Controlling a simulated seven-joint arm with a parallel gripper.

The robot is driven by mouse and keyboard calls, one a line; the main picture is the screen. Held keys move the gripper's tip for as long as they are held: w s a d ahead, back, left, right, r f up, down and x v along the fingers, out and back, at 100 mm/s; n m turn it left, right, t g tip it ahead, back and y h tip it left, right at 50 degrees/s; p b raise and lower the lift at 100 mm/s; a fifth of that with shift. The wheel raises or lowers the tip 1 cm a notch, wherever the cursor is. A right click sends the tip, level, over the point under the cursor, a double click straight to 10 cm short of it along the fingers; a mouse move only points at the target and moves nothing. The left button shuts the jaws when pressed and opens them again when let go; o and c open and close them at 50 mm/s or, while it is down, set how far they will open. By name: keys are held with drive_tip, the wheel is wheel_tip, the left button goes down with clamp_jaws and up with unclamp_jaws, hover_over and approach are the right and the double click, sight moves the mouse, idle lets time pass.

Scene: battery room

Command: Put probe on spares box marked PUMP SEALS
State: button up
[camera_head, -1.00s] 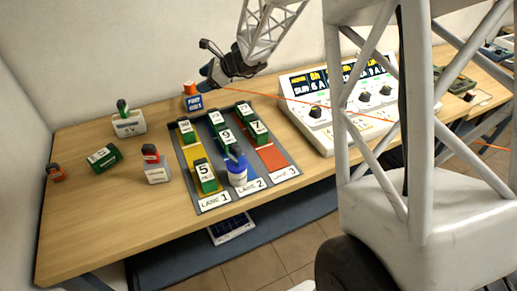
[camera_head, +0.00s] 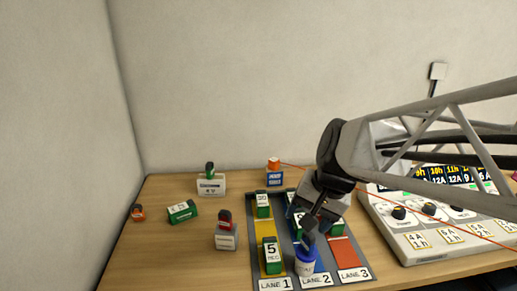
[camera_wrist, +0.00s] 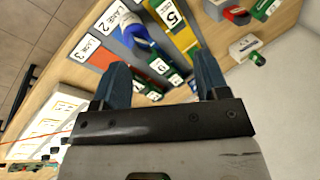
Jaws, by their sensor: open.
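A small blue box (camera_head: 274,179) with a white two-line label stands at the back of the table. The label looks like PUMP SEALS but is too small to read surely. An orange piece (camera_head: 274,164) sits on top of it, and an orange cable runs right from there; this piece looks like the probe. My gripper (camera_head: 308,236) is in front and to the right of the box, above the lane mat. The wrist view shows its two blue fingers (camera_wrist: 163,82) apart, with nothing between them. The box is not seen in the wrist view.
A control panel (camera_head: 420,245) stands right.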

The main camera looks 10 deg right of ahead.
drive_tip(key=s+d+n+h, duration=0.3)
drive_tip(key=s+n, duration=0.1)
drive_tip(key=s, duration=0.6)
drive_tip(key=shift+f+n, duration=0.3)
drive_tip(key=shift+n, duration=0.1)
idle(0.6)
